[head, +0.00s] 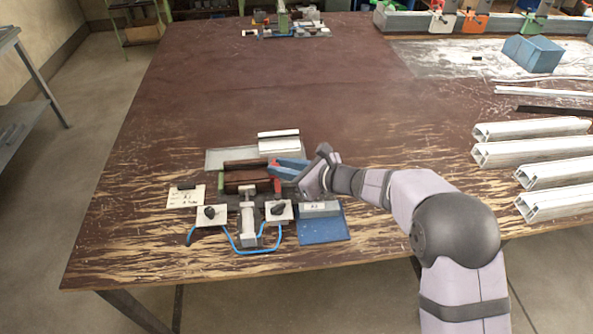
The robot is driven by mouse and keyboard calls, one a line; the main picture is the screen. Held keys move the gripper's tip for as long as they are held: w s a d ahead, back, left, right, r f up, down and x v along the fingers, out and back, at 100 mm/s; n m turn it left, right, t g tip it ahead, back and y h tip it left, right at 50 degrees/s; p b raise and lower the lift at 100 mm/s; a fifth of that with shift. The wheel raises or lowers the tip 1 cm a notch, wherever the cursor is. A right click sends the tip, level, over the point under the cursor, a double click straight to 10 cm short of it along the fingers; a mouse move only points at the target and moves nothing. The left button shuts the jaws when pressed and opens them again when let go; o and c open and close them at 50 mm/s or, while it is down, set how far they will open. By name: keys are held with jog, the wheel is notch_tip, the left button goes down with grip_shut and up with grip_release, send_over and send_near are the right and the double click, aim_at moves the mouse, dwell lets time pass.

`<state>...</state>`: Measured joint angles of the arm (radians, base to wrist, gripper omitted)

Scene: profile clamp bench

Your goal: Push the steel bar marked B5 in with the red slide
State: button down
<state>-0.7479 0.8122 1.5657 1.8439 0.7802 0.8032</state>
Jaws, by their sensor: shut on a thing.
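My gripper (277,168) reaches in from the right over the clamp fixture, its blue fingers pointing left. It is shut on a small red piece (273,163), which looks like the red slide; the fingers partly hide it. Another red part (277,185) shows just below the fingers, beside a dark brown block (246,180). A grey steel bar (319,209) with a small white label lies on a blue mat (324,232), right of the fixture. Its label is too small to read surely, so I cannot tell which bar is B5.
Two white plates with black knobs (214,214) flank a grey clamp (248,215) at the front, with a blue tube below. A labelled card (186,196) lies at left. White profiles (530,150) lie at right. The table's middle is clear.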

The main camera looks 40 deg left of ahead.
jog(key=c, duration=1.6)
grip_release()
jog(key=shift+o, duration=0.2)
jog(key=b+v, duration=0.1)
jog(key=v, duration=0.6)
jog(key=shift+d+b, duration=0.15)
jog(key=shift+b, duration=0.15)
jog(key=shift+d+r, duration=0.1)
jog(key=shift+r, duration=0.05)
jog(key=s+d+n+h+p, duration=0.1)
jog(key=d+n+h, duration=0.1)
jog(key=d, duration=0.5)
jog(key=s+d+f+n+h+p, duration=0.1)
jog(key=d+n, duration=0.3)
jog(key=d, duration=0.4)
jog(key=s+d+n+h+p, duration=0.1)
jog(key=d+n+h+p, duration=0.1)
jog(key=d, duration=0.6)
jog(key=shift+s+f+n+h, duration=0.2)
jog(key=shift+s+n+h, duration=0.2)
jog(key=shift+h, duration=0.3)
jog(key=s+d+n+h+p, duration=0.1)
jog(key=s+d+n+h, duration=0.2)
jog(key=d, duration=0.9)
jog(key=s+d+n+h+p, duration=0.2)
jog(key=s+d+n+h, duration=0.2)
jog(key=d, duration=0.9)
jog(key=shift+s+d+n+p, duration=0.3)
jog(key=shift+s+n, duration=0.7)
jog(key=shift+n, duration=0.1)
